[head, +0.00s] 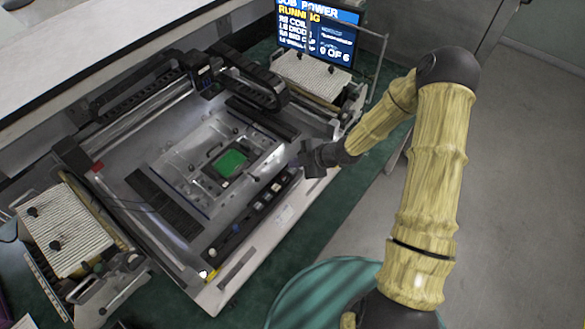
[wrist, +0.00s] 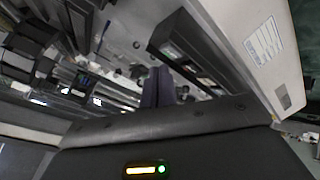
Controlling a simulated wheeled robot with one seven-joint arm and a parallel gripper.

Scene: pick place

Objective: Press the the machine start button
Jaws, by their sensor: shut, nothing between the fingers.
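The pick-and-place machine (head: 215,245) fills the table in the head view. A dark control strip (head: 226,240) runs along its front edge, with several small pale buttons (head: 262,196); their labels are too small to read, so I cannot tell which is the start button. A dark strip with pale keys (wrist: 205,82) also shows in the wrist view. My gripper (head: 306,160) is shut and empty near the right end of the strip, beside the machine's front edge. Its fingers show in the wrist view (wrist: 158,88). I cannot tell whether they touch anything.
A green board (head: 230,162) lies in the machine's middle. A gantry rail (head: 245,82) crosses behind it. White ribbed feeders (head: 65,230) stand at the left and back right (head: 310,76). A screen (head: 318,35) at the back reads "RUNNING" and "0 OF 6". Floor at right is clear.

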